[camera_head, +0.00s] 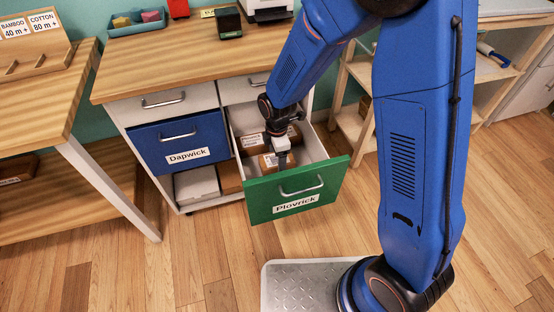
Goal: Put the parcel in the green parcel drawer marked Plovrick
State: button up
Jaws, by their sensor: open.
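The green parcel drawer (331,184) carries a white label reading Plovrick and is pulled open. Brown parcels with white labels lie inside it; one parcel (267,163) is near the front, beside and partly behind my gripper. Another parcel (254,141) lies further back. My gripper (283,160) points down inside the open drawer, over or at the front parcel. It is open; whether its fingers touch the parcel cannot be told. The arm and gripper hide part of the drawer's contents.
A closed blue drawer (182,141) marked Dapwick is left of the green one. A wooden counter (190,59) is above both. A shelf (356,125) stands to the right. Bare wooden floor (205,262) lies in front.

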notch_tip(320, 180, up, 12)
dwell(0.5)
jog(key=shift+f, duration=0.1)
